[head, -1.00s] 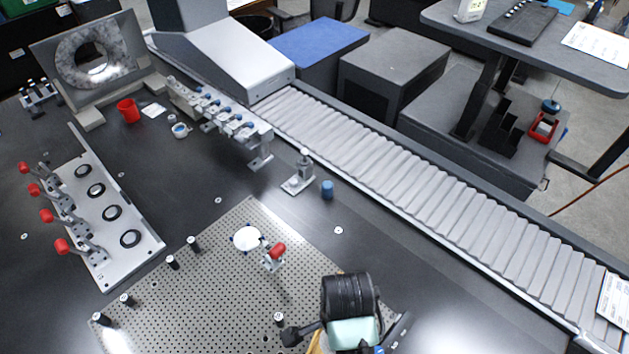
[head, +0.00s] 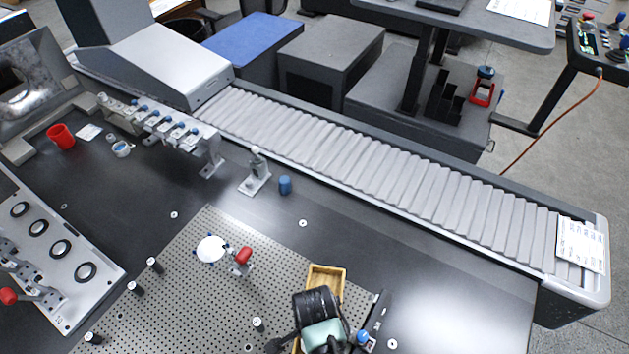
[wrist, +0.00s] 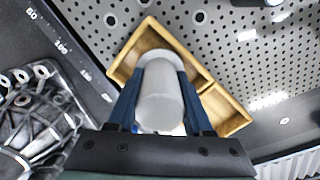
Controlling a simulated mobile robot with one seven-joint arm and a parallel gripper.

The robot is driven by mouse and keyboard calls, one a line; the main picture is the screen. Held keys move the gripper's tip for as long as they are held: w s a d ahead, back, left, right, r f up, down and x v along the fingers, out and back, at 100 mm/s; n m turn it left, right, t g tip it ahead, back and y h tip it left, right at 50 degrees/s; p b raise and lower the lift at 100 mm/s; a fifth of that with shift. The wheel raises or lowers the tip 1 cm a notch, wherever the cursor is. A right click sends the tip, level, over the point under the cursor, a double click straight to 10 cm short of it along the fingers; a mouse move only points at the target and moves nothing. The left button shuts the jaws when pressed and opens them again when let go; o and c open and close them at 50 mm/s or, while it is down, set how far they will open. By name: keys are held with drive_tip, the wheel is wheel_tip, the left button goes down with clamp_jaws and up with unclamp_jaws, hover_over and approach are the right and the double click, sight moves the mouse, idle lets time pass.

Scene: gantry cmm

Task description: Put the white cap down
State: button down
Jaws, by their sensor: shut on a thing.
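My gripper (wrist: 160,108) is shut on the white cap (wrist: 160,98), a pale, rounded cylinder between its two blue fingers in the wrist view. The cap is over a wooden tray with compartments (wrist: 222,108); I cannot tell whether it touches the tray. In the head view the tray (head: 327,280) shows partly behind my arm, on the right part of the perforated plate (head: 205,300). My arm hides the cap and fingertips there.
A white disc (head: 211,249) and a red-handled clamp (head: 242,256) are on the plate, with several black posts around. A fixture with round holes (head: 60,250) is at left. Dark table between is clear.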

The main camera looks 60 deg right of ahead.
drive_tip(key=shift+f, duration=0.15)
drive_tip(key=shift+c, duration=1.5)
unclamp_jaws()
